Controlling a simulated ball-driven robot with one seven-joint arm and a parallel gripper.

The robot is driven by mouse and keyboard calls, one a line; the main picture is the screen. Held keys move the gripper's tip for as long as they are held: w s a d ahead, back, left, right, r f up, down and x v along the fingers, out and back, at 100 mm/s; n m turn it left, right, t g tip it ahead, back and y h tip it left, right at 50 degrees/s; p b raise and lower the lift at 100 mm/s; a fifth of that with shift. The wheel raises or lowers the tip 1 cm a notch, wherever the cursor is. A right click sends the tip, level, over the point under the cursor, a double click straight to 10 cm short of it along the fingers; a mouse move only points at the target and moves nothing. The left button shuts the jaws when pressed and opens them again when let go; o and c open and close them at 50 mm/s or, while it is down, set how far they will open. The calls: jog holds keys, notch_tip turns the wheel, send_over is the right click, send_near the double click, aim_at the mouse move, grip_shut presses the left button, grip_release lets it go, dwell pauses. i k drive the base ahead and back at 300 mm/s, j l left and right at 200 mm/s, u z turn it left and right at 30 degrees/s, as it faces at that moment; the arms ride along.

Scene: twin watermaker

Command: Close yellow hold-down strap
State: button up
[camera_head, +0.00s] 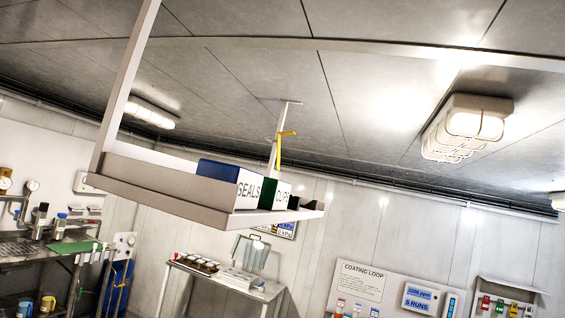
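A thin yellow piece (280,148), hook-shaped at its top, stands at the post at the far end of a hanging shelf (160,186). It may be the yellow hold-down strap, but I cannot tell for sure. Its lower end is hidden behind the boxes on the shelf. Blue "SEALS" (222,173) and green "CLIPS" (268,190) boxes sit on the shelf in front of it. No part of my gripper shows in this view.
The hanging shelf juts across the upper middle. A small table (225,281) holds jars and an open case. A "COATING LOOP" panel (362,282) and a ceiling lamp (467,128) are at the right.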

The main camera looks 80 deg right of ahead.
aim_at(278, 140)
jog(key=z, duration=2.7)
jog(key=i+l+z, duration=0.25)
jog(key=i, duration=0.6)
jog(key=i+l+z, duration=0.1)
jog(key=i+z, duration=0.15)
jog(key=i, duration=0.6)
jog(key=i+u, duration=0.15)
jog(key=i, duration=0.45)
jog(key=i+u, duration=0.15)
jog(key=i, duration=0.5)
jog(key=i+l+u, duration=0.2)
jog(key=i, duration=0.4)
jog(key=i+j+u, duration=0.15)
jog(key=i+u, duration=0.25)
jog(key=i+j+u, duration=0.1)
jog(key=i+u, duration=0.15)
jog(key=u, duration=0.15)
jog(key=i+u, duration=0.4)
jog(key=i+l+u, duration=0.2)
jog(key=u, duration=0.2)
jog(key=i+u, duration=0.45)
jog(key=i, duration=0.65)
jog(key=i+l+z, duration=0.1)
jog(key=i+z, duration=0.2)
jog(key=i, duration=0.25)
jog(key=i+z, duration=0.35)
jog(key=i, duration=0.2)
jog(key=i+u, duration=0.15)
jog(key=u, duration=4.5)
